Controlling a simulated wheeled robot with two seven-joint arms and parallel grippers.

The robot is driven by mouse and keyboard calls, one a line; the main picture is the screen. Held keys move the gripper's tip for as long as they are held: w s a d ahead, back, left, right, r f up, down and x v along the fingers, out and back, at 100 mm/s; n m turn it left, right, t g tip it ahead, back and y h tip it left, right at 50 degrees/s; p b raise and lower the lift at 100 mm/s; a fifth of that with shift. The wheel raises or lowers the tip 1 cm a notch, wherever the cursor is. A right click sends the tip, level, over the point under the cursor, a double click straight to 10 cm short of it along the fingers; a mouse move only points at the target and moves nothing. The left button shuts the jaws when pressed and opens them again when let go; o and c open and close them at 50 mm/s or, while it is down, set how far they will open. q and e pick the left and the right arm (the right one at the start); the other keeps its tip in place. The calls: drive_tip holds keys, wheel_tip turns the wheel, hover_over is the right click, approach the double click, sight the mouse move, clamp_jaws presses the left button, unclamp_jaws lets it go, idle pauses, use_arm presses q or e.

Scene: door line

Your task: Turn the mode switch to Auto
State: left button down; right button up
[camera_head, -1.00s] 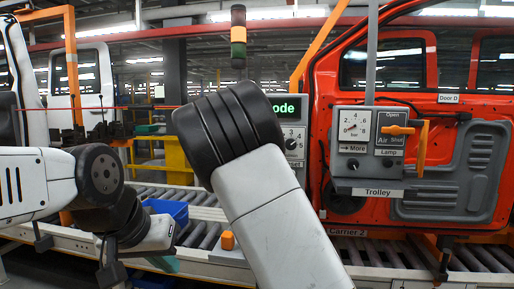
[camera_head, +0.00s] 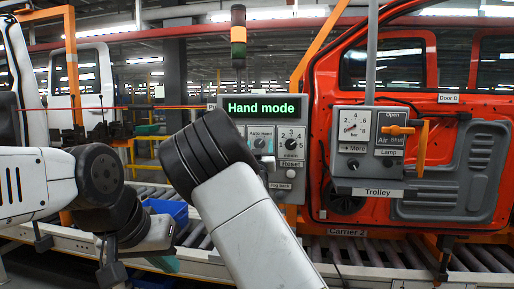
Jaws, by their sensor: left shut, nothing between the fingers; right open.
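The mode switch (camera_head: 259,143) is a small knob under the label "Auto Hand" on the grey control panel (camera_head: 289,205). The panel's green display (camera_head: 261,107) reads "Hand mode". My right arm reaches up from the bottom middle, and its black wrist covers the panel's left part. My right gripper (camera_head: 270,163) is mostly hidden behind this wrist; only a pale bit shows, just below and right of the knob. Whether it touches the knob I cannot tell. My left gripper (camera_head: 112,271) is low at the left, pointing down, shut and empty, far from the panel.
Right of the switch are a numbered dial (camera_head: 291,143) and a reset button (camera_head: 290,174). A trolley box (camera_head: 345,175) with a gauge and orange handle (camera_head: 398,130) hangs before the orange-red door (camera_head: 325,90). A blue bin (camera_head: 168,210) sits by the roller conveyor.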

clamp_jaws()
drive_tip(key=shift+n, duration=0.3)
drive_tip(key=n+y, duration=0.1)
drive_tip(key=n, duration=0.2)
drive_tip(key=n+y, duration=0.2)
drive_tip(key=n, duration=0.1)
drive_tip(key=shift+d+r+g, duration=0.1)
drive_tip(key=shift+d+g, duration=0.1)
drive_tip(key=shift+g, duration=0.1)
drive_tip(key=n+y, duration=0.1)
drive_tip(key=n, duration=0.1)
drive_tip(key=n+g, duration=0.1)
drive_tip(key=n, duration=0.1)
drive_tip(key=shift+s+r+n+y, duration=0.1)
drive_tip(key=shift+n+y, duration=0.3)
drive_tip(key=n+g+y, duration=0.1)
drive_tip(key=n, duration=0.2)
drive_tip(key=shift+r+n+g, duration=0.1)
drive_tip(key=shift+n+g, duration=0.2)
drive_tip(key=shift+n, duration=0.1)
drive_tip(key=shift+n+g, duration=0.8)
drive_tip(key=shift+n, duration=1)
